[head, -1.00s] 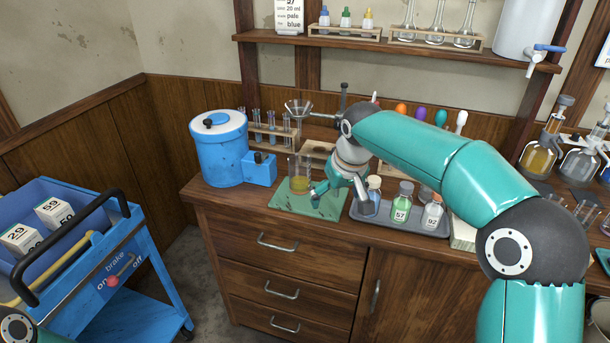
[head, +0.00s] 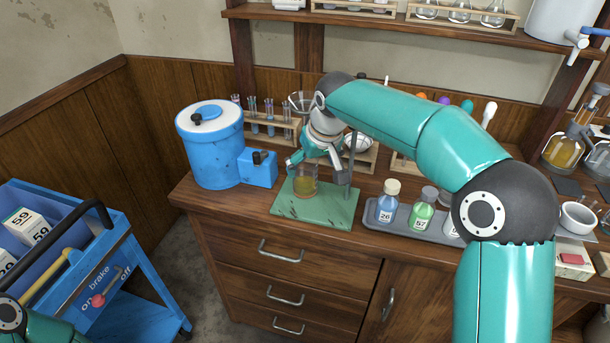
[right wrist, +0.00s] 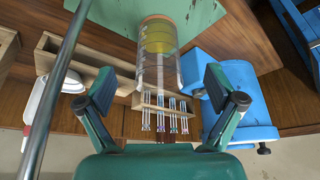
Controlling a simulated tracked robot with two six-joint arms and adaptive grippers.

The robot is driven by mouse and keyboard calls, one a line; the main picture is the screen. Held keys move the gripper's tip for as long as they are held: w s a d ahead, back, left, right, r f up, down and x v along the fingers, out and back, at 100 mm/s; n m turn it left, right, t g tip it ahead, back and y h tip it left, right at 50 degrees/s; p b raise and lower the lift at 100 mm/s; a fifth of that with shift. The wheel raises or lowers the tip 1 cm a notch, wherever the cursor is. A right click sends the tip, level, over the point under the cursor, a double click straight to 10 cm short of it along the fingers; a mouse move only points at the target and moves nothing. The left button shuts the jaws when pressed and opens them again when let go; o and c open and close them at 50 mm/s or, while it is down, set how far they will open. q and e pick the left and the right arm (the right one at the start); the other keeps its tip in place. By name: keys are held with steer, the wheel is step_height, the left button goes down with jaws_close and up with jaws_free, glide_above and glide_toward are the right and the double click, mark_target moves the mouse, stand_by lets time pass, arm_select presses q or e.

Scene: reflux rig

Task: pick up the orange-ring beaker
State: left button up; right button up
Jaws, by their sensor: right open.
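A clear beaker (head: 305,187) with yellow-amber liquid stands upright on the green stand base (head: 318,212). In the right wrist view the beaker (right wrist: 158,40) lies ahead, centred between the open fingers (right wrist: 160,82), with nothing gripped. My left gripper is out of view; only part of that arm shows at the lower left.
A blue drum (head: 211,150) and small blue box (head: 259,170) stand left of the beaker. A thin metal rod (right wrist: 58,75) rises close to the gripper. A tray (head: 378,222) with several bottles is to the right. A test-tube rack (head: 270,124) stands behind.

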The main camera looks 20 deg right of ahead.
mark_target(311, 175)
steer(key=x, duration=0.4)
steer(key=shift+d+f, duration=0.1)
steer(key=shift+d, duration=0.15)
steer(key=shift+w+p+x, duration=0.15)
steer(key=shift+p+x, duration=0.15)
steer(key=shift+x, duration=1)
steer(key=shift+w+p+x, duration=0.15)
steer(key=shift+p+x, duration=0.15)
steer(key=shift+x, duration=0.95)
steer(key=c, duration=1.2)
steer(key=shift+c, duration=0.7)
steer(key=shift+r, duration=0.25)
